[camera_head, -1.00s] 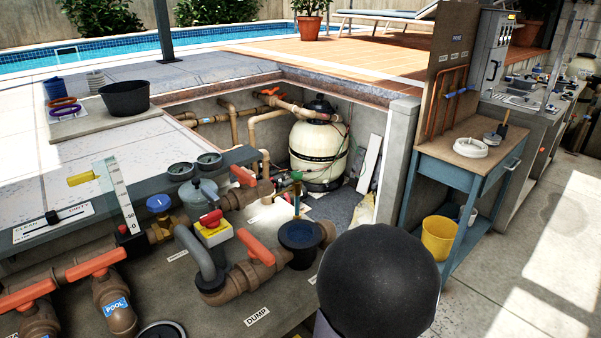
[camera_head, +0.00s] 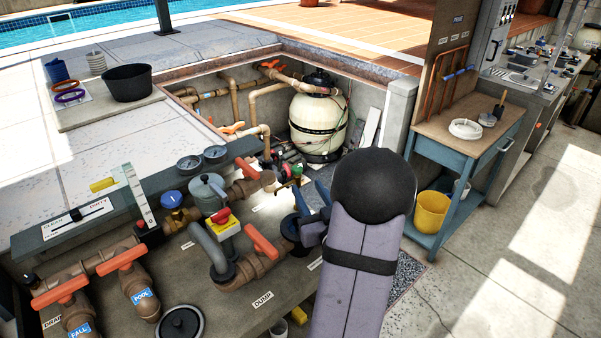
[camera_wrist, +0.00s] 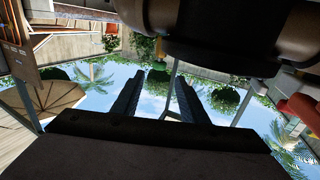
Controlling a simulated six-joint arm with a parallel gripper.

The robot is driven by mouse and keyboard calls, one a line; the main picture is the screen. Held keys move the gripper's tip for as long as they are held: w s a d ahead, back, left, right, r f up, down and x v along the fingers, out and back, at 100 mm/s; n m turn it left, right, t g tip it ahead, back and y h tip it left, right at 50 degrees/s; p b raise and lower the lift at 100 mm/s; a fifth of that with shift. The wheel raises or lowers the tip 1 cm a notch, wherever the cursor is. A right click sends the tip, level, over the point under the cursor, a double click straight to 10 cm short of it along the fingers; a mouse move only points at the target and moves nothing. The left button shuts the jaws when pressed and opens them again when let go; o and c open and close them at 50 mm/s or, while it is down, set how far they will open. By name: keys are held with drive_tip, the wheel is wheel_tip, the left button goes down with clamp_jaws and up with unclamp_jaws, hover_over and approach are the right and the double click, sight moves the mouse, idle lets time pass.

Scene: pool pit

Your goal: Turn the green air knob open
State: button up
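A small green knob (camera_head: 296,170) shows in the head view among the pipework, just beyond my gripper and in front of the tank. It is small, and I cannot tell its turn position. My gripper (camera_head: 309,194) has two blue fingers that stand apart, pointing up toward the knob with nothing between them. In the wrist view, my gripper (camera_wrist: 168,76) shows both dark fingers with sky in the gap. I see no contact with the knob.
Pipes with orange handles (camera_head: 262,242) and a red and yellow switch box (camera_head: 222,220) stand left of my gripper. The cream filter tank (camera_head: 318,125) is behind. A blue workbench (camera_head: 470,150) and yellow bucket (camera_head: 432,212) stand right. The floor at far right is clear.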

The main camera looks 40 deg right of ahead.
sight(299, 172)
drive_tip(key=shift+p+x, duration=1.25)
drive_tip(key=shift+x, duration=2.4)
drive_tip(key=shift+d, duration=0.1)
drive_tip(key=c, duration=1)
